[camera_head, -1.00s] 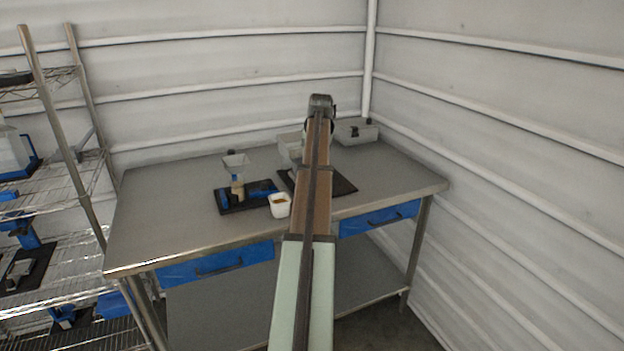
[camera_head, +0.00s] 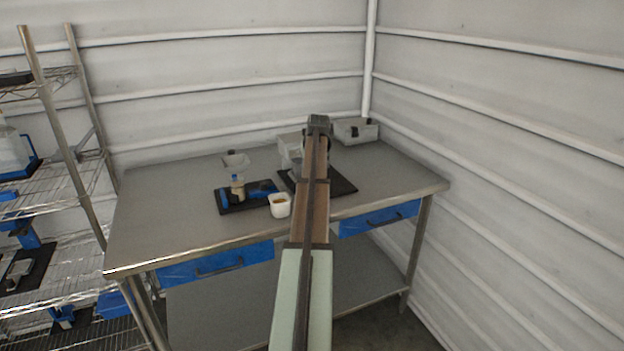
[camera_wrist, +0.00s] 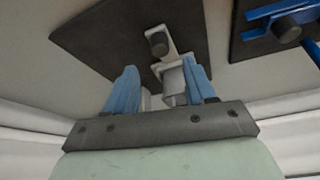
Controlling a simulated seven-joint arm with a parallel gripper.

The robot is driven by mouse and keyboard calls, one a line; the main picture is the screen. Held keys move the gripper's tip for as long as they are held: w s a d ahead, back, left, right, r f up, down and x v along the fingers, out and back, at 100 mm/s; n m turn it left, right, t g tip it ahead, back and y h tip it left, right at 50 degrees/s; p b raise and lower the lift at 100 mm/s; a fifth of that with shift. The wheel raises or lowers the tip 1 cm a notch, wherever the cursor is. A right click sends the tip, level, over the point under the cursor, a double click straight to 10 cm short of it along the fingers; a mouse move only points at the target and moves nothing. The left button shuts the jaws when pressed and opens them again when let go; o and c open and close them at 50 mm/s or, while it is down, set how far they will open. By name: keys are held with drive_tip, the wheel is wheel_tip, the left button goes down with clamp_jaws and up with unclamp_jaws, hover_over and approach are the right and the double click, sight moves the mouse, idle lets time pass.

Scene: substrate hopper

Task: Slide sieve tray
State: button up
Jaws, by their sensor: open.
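My gripper (camera_wrist: 163,75) is open, with its two blue fingers apart, in the wrist view. Between and just beyond the fingertips is a pale grey piece with a dark round knob (camera_wrist: 158,43), over a dark mat (camera_wrist: 105,40). I cannot tell whether the fingers touch it. In the head view, a pale grey box-like unit (camera_head: 290,146) stands at the back of the dark mat (camera_head: 343,186), partly hidden by my arm. The fingertips are hidden there. I cannot make out for certain which part is the sieve tray.
Left of the mat is a black and blue stand (camera_head: 229,203) with a small jar (camera_head: 238,190) and a grey funnel (camera_head: 236,161) behind it. A white cup (camera_head: 280,206) stands in front. A grey box (camera_head: 356,132) is at back right. The left table (camera_head: 155,215) is clear.

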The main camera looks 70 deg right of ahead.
drive_tip(key=shift+x, duration=3.05)
clamp_jaws()
drive_tip(key=shift+d+r, duration=0.1)
